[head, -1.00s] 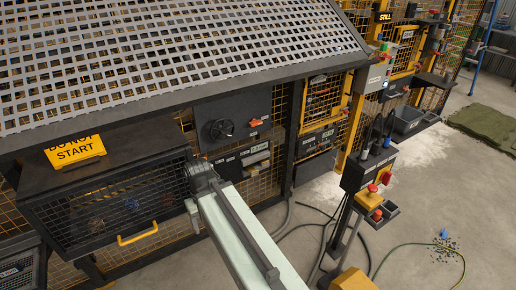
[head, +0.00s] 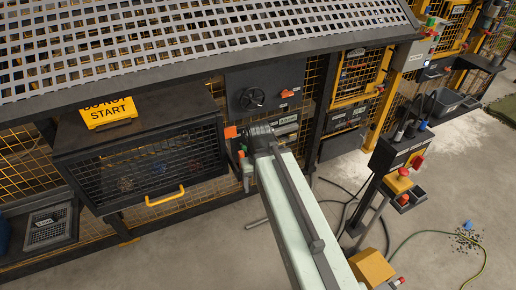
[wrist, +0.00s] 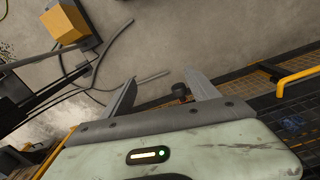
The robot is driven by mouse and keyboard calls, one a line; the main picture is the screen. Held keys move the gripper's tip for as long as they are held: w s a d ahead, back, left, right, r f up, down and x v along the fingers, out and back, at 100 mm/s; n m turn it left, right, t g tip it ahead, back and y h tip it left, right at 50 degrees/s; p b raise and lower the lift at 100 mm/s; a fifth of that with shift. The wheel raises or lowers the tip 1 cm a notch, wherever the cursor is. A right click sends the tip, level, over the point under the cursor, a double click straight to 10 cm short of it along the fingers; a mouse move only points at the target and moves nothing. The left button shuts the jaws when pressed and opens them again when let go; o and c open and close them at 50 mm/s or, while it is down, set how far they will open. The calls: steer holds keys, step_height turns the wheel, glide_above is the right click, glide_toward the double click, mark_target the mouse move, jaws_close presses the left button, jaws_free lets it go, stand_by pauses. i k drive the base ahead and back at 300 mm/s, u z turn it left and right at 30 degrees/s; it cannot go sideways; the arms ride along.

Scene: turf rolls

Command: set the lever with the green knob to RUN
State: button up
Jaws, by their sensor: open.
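I cannot make out a lever with a green knob for certain in either view. In the head view, a pedestal box (head: 392,156) at the right carries several upright levers, with black, grey and blue (head: 423,125) knobs. Small coloured parts, one orange (head: 230,132), show beside my arm's end; I cannot tell what they are. My gripper (wrist: 160,79) is open, with two grey fingers spread apart and nothing held between them. A small dark round part (wrist: 180,91) shows near the right finger. My arm hides much of the gripper in the head view. No RUN mark is readable.
A mesh cage with a yellow handle (head: 165,196) and a DO NOT START sign (head: 108,112) stands left of my arm. A black handwheel (head: 252,98) is on the panel behind. A perforated guard (head: 200,45) overhangs it. Cables (head: 365,205) lie on the floor.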

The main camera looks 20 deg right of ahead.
mark_target(244, 147)
steer(key=u, duration=2.05)
steer(key=i, duration=0.4)
